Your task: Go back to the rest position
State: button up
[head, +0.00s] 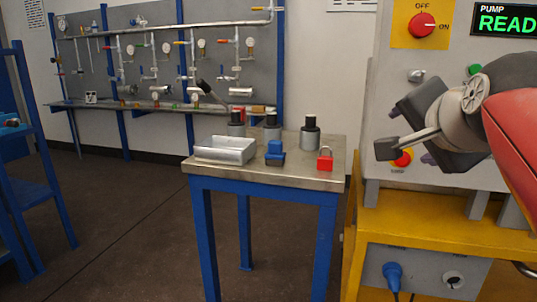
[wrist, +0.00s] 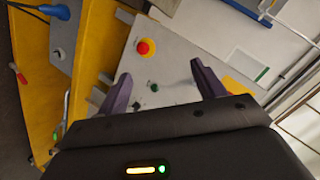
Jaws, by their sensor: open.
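My gripper (head: 412,132) is at the right of the head view, in front of the grey pump panel (head: 385,95). In the wrist view its two purple fingers (wrist: 160,70) stand wide apart with nothing between them. The panel fills the space beyond the fingers, and a red button (wrist: 143,47) shows near the left fingertip. In the head view the arm partly hides the panel. The red rotary knob (head: 422,25) points towards ON, and the display (head: 507,22) reads PUMP and READ, cut off at the edge.
A blue-legged table (head: 300,180) holds a metal tray (head: 225,150), a blue block (head: 275,153), a red padlock (head: 325,158) and dark cylinders (head: 310,134). The yellow stand (head: 440,220) carries the panel. A pipe board (head: 150,60) is behind. Floor left of the table is clear.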

jog(key=s+a+f+n+g, duration=0.2)
jog(key=s+f+n, duration=0.2)
jog(key=f, duration=0.6)
jog(key=s+a+f+n+g+y, duration=0.1)
jog(key=s+a+f+n+g, duration=0.1)
jog(key=f, duration=0.9)
jog(key=s+a+f+n+g+y, duration=0.1)
jog(key=s+a+f+n+g, duration=0.2)
jog(key=s+f+n, duration=0.3)
notch_tip(320, 180, down, 4)
jog(key=shift+s+f+g, duration=0.2)
jog(key=shift+s+g, duration=0.1)
jog(key=shift+s, duration=0.1)
